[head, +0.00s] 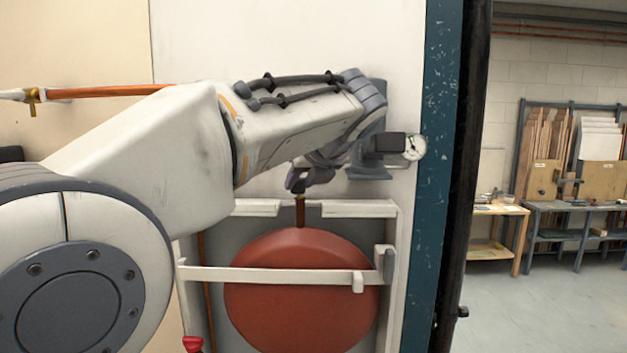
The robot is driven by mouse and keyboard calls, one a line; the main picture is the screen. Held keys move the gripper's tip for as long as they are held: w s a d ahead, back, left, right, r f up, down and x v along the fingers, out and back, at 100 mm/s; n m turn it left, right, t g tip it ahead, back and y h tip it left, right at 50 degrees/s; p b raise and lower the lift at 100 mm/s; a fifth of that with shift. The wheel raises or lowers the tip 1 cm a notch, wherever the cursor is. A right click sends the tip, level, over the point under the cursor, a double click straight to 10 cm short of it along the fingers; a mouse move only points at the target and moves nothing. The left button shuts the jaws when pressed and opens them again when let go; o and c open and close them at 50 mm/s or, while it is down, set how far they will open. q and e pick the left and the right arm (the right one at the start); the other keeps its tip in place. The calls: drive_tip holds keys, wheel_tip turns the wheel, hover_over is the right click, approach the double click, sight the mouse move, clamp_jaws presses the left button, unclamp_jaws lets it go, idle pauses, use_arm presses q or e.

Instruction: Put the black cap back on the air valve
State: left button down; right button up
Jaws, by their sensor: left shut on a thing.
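A red round vessel (290,292) stands behind a white frame, with a brown stem (300,214) rising from its top. A small brass-coloured end, apparently the air valve (300,197), tops the stem. My left arm reaches in from the left, and my left gripper (299,187) points down right over the valve. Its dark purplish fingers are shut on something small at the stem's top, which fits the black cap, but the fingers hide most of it. I cannot tell whether the cap touches the valve. My right gripper is not in view.
The white frame (262,275) has a bar across the vessel's front. A round gauge (414,147) sits right of my wrist. An orange pipe (110,91) runs at upper left, and a red handle (193,344) is at the bottom. Workbenches (575,207) stand far right.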

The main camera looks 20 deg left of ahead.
use_arm(q)
drive_tip(key=shift+w+a+p, duration=0.25)
drive_tip(key=shift+w, duration=0.55)
drive_tip(key=shift+w+a+p, duration=0.2)
drive_tip(key=shift+w+p, duration=0.05)
drive_tip(key=shift+w, duration=0.55)
drive_tip(key=shift+w+a+p, duration=0.25)
drive_tip(key=shift+w, duration=0.55)
drive_tip(key=shift+f, duration=0.2)
wheel_tip(320, 180, down, 2)
drive_tip(key=shift+s+d+b, duration=0.1)
drive_tip(key=shift+s+b, duration=0.05)
drive_tip(key=shift+b, duration=0.65)
drive_tip(key=c, duration=0.5)
unclamp_jaws()
